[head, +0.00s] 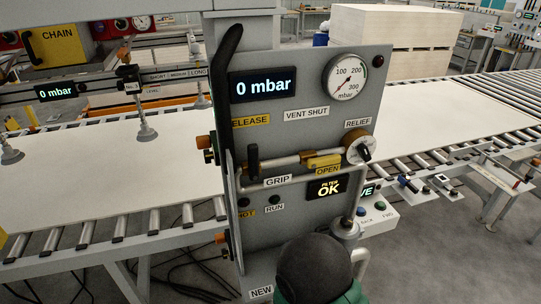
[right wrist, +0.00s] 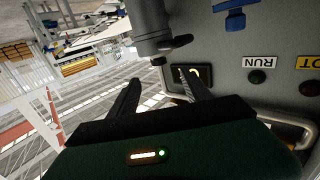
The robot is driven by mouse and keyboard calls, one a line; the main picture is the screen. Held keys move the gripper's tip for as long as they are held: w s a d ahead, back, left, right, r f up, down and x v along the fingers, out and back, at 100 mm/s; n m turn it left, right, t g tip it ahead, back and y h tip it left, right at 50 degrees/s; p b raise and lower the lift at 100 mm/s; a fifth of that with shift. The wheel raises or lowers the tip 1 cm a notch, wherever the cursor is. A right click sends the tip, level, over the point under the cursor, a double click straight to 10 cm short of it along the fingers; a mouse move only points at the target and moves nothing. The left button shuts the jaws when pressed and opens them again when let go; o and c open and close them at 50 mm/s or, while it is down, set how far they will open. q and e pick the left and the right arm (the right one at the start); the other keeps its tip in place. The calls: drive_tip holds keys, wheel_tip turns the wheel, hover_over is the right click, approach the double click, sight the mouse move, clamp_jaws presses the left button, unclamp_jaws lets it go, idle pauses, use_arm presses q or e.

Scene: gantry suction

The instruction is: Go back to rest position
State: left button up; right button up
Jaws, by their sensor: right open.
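My right gripper shows in the right wrist view (right wrist: 159,78) with its two dark fingers apart and nothing visible between them. One finger is close to the grey control panel (right wrist: 225,100); I cannot tell whether it touches. In the head view the dark rounded back of my right arm and its green part are low in front of the panel (head: 290,228), hiding its lower edge. The fingers are hidden there. My left gripper is not in view. The panel's display (head: 265,86) reads 0 mbar.
The panel carries a round gauge (head: 351,79), a relief knob (head: 362,150), a yellow handle (head: 323,161) and bent pipes. A long black lever (head: 229,55) rises at its left edge. Roller conveyors with pale boards (head: 430,120) run behind. Suction cups (head: 146,132) hang at left.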

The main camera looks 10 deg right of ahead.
drive_tip(key=w+a+f+n+g+y, duration=0.2)
drive_tip(key=a+f+g+y, duration=0.4)
drive_tip(key=y, duration=0.3)
drive_tip(key=s+r+n+g+y, duration=0.1)
drive_tip(key=s+n+g, duration=0.4)
drive_tip(key=s, duration=0.8)
drive_tip(key=shift+a+y, duration=0.25)
drive_tip(key=shift+y, duration=0.05)
drive_tip(key=shift+w+r, duration=0.1)
drive_tip(key=shift+o, duration=0.4)
